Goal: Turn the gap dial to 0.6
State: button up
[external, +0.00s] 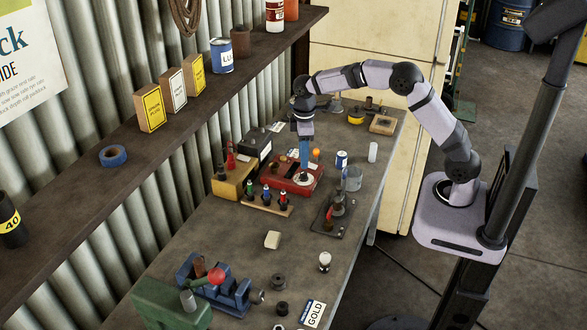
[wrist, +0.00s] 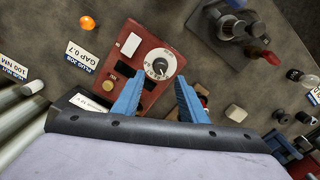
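The gap dial (wrist: 160,64) is a round white disc with a dark knob at its middle, on a red box (wrist: 138,50) in the wrist view. My gripper (external: 304,164) points down over the dial side of the box. In the wrist view my gripper (wrist: 159,80) is open, its blue fingers apart with nothing held between them. The dial shows just beyond the fingertips; contact cannot be told.
A card reading GAP 0.7 (wrist: 87,57) lies beside the box. A rack of bottles (external: 266,198) stands in front of it and a yellow box (external: 234,181) to its left. A metal mug (external: 352,179) and a stand (external: 335,212) are at the right.

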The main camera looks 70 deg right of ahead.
aim_at(303, 172)
jog(key=shift+f+p, duration=0.95)
jog(key=shift+f, duration=2.05)
grip_shut()
